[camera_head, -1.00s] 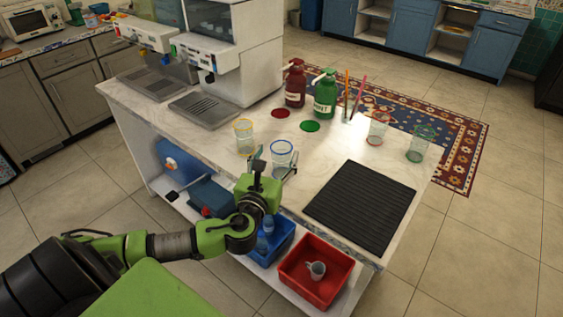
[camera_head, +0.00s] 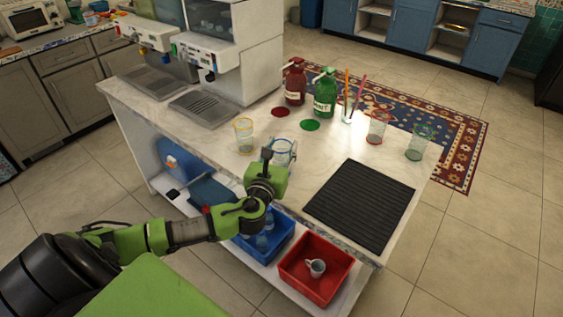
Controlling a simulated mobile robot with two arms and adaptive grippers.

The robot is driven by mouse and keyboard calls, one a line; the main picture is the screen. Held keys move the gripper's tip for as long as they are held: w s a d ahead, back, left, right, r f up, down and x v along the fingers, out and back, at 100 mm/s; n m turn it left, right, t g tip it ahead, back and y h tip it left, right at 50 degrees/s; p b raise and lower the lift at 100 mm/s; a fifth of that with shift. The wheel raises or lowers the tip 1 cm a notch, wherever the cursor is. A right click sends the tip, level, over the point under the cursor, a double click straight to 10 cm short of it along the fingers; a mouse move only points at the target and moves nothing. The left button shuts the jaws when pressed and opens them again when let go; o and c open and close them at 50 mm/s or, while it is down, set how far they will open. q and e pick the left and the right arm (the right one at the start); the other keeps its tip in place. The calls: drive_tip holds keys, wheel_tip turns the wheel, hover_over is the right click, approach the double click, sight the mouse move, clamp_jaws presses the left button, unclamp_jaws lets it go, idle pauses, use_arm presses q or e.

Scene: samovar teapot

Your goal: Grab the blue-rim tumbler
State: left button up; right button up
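The blue-rim tumbler (camera_head: 285,148) is clear glass and stands upright on the counter, near its front edge. My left gripper (camera_head: 280,158) is at the tumbler from the front. One finger shows along the tumbler's left side, and the other is mostly lost against the glass on the right. I cannot tell whether the fingers press on it. The gripper hides the tumbler's lower part. My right gripper is not in view.
A yellow-rim tumbler (camera_head: 244,136) stands close by on the left. Red-rim (camera_head: 377,127) and green-rim (camera_head: 419,142) tumblers stand right. Red (camera_head: 295,84) and green (camera_head: 324,96) pump bottles and a straw glass (camera_head: 347,113) are behind. A black ribbed mat (camera_head: 361,205) lies right.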

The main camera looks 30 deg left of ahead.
use_arm(q)
drive_tip(key=shift+r, duration=0.45)
drive_tip(key=s+a+r+p, duration=0.1)
drive_tip(key=s+a+r, duration=0.2)
drive_tip(key=s+r, duration=0.9)
drive_tip(key=shift+s, duration=0.75)
